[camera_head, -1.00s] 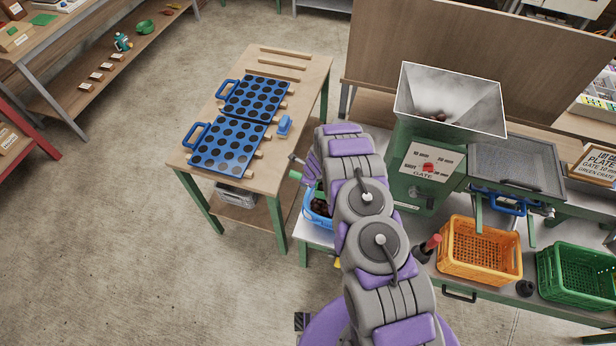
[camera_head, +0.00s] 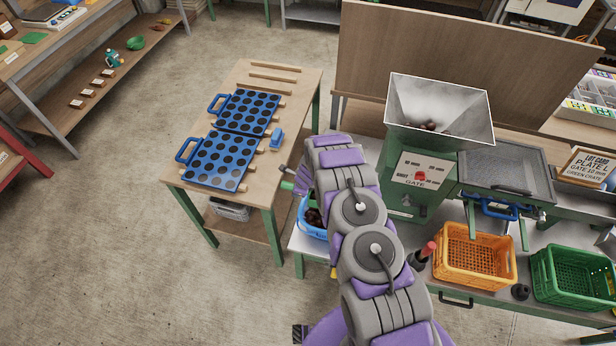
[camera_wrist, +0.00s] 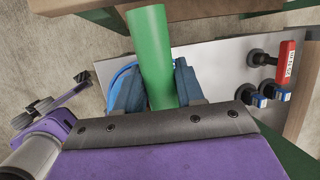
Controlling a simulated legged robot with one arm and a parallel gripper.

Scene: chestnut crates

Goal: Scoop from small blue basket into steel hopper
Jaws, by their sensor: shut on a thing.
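The small blue basket (camera_head: 312,232) stands on the bench's left end, partly hidden behind my arm. Dark brown chestnuts show inside it. The steel hopper (camera_head: 460,118) is an open funnel on the green machine, with some chestnuts at its bottom. My gripper (camera_wrist: 155,88) is shut on the green handle of a scoop (camera_wrist: 148,50). The handle also shows in the head view (camera_head: 288,186), left of my arm and close to the basket. The scoop's bowl is hidden, so I cannot tell whether it holds chestnuts. A blue rim (camera_wrist: 118,76) shows behind my fingers.
A wooden table (camera_head: 259,84) with blue perforated plates stands left. An orange crate (camera_head: 475,283) and a green crate (camera_head: 575,300) stand right of my arm, by a red-topped tool (camera_head: 420,255). A tall wooden panel (camera_head: 440,50) rises behind the hopper.

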